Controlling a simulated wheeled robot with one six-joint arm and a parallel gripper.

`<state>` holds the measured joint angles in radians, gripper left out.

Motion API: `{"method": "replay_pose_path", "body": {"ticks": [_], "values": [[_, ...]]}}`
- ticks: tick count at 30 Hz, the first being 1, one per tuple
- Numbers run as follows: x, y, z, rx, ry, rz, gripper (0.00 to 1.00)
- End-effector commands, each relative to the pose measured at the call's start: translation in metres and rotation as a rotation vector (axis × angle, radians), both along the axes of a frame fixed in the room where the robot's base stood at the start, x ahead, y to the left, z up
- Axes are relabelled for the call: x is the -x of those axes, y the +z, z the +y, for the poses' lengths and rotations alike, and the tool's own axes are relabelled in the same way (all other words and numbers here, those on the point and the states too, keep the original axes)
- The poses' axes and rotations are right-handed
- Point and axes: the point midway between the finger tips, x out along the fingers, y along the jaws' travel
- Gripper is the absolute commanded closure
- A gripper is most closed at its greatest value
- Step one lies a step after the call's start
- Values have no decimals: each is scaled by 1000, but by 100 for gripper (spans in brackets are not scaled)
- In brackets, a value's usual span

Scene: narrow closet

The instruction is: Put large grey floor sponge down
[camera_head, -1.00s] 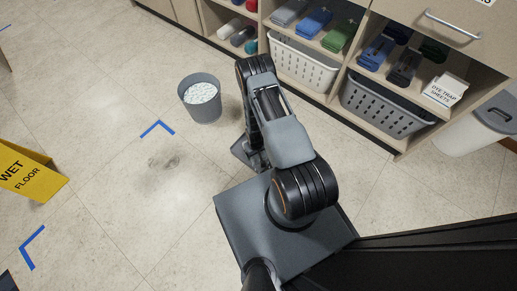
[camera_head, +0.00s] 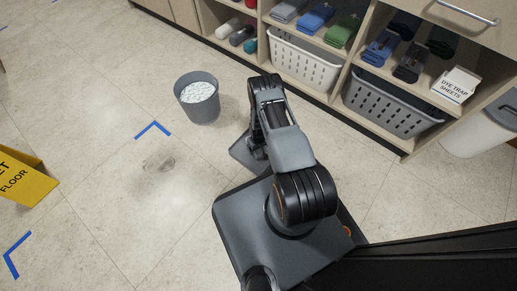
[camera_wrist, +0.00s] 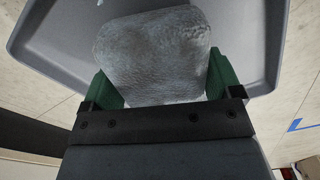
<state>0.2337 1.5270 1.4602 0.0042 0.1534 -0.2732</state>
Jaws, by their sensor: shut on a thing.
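The large grey floor sponge (camera_wrist: 155,50) fills the middle of the wrist view, a rounded block with a mottled, worn face. My gripper (camera_wrist: 163,80) has green fingers on both sides of it and is shut on it. A grey tray-like surface with a raised rim (camera_wrist: 270,45) lies behind the sponge. I cannot tell whether the sponge touches it. In the head view the gripper and sponge cannot be made out, and my arm covers part of that area.
A grey bucket with white contents (camera_head: 198,98) stands on the floor. Blue corner tape (camera_head: 153,129) lies near a dark floor stain (camera_head: 158,163). A yellow wet-floor sign (camera_head: 28,180) is at left. Shelves with white (camera_head: 303,62) and grey baskets (camera_head: 390,103) stand at right. Floor at left is mostly clear.

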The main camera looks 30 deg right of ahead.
Motion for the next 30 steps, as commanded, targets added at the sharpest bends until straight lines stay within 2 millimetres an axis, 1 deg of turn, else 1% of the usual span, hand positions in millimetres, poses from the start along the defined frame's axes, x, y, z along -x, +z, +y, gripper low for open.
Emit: {"method": "replay_pose_path", "body": {"ticks": [1,8,13,14,18,26,28,30], "values": [[0,-6,0,0,0,-1,34],[0,-4,0,0,0,-1,34],[0,-9,0,0,0,-1,34],[0,-7,0,0,0,-1,13],[0,-7,0,0,0,-1,0],[0,-4,0,0,0,-1,0],[-1,2,0,0,0,-2,0],[-1,12,0,1,0,-2,0]]}}
